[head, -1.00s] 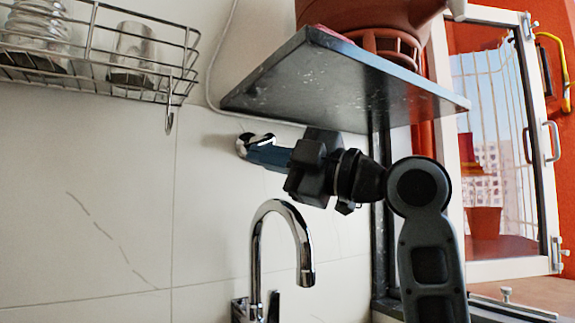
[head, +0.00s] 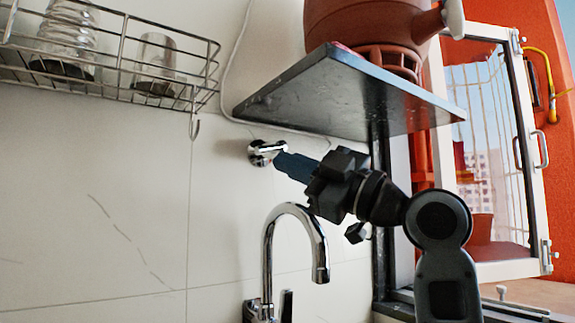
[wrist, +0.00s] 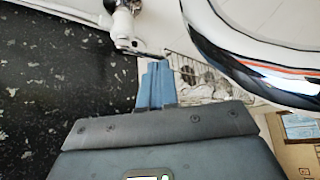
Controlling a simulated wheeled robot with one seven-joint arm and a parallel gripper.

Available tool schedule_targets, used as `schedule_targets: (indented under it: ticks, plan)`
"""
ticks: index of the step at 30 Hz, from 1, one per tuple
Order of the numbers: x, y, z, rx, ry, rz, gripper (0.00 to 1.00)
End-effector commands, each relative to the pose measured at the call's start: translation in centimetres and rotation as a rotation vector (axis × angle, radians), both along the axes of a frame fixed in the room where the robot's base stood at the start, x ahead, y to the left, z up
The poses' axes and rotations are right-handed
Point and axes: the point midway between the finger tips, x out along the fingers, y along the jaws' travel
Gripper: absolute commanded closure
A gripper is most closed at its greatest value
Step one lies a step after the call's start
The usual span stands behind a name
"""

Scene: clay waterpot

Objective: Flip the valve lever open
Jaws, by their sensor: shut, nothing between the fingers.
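The chrome valve (head: 259,154) sticks out of the tiled wall below the dark shelf. Its small chrome lever (head: 274,147) points right, towards my gripper. My gripper (head: 281,160) is shut and empty, its blue fingers pointing up and left, with the tips at or just beside the lever. In the wrist view the valve (wrist: 122,22) is at the top, and its lever (wrist: 132,48) reaches close to the tips of my gripper (wrist: 155,68). I cannot tell whether they touch.
The dark speckled shelf (head: 350,95) is just above my gripper and bears a clay pot (head: 365,25). A curved chrome faucet (head: 268,250) stands below. A wire rack (head: 110,75) hangs at upper left. An open window (head: 490,150) is at right.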

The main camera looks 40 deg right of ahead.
Motion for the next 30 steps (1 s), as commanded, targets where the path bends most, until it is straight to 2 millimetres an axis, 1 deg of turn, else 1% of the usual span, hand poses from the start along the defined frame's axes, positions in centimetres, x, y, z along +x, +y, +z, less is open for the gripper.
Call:
schedule_targets:
  ticks: [1, 6, 10, 15, 30]
  plan:
    - [-0.8, -0.5, -0.5, 0.000, -0.001, -0.005, 1.00]
    - [-2.9, -1.6, -1.5, 0.002, 0.000, -0.003, 1.00]
    - [-3.9, -2.0, -1.9, 0.001, 0.000, -0.001, 1.00]
    - [-4.3, -2.2, -2.0, 0.002, 0.001, 0.000, 1.00]
    - [-4.3, -2.1, -1.9, 0.001, 0.001, 0.002, 1.00]
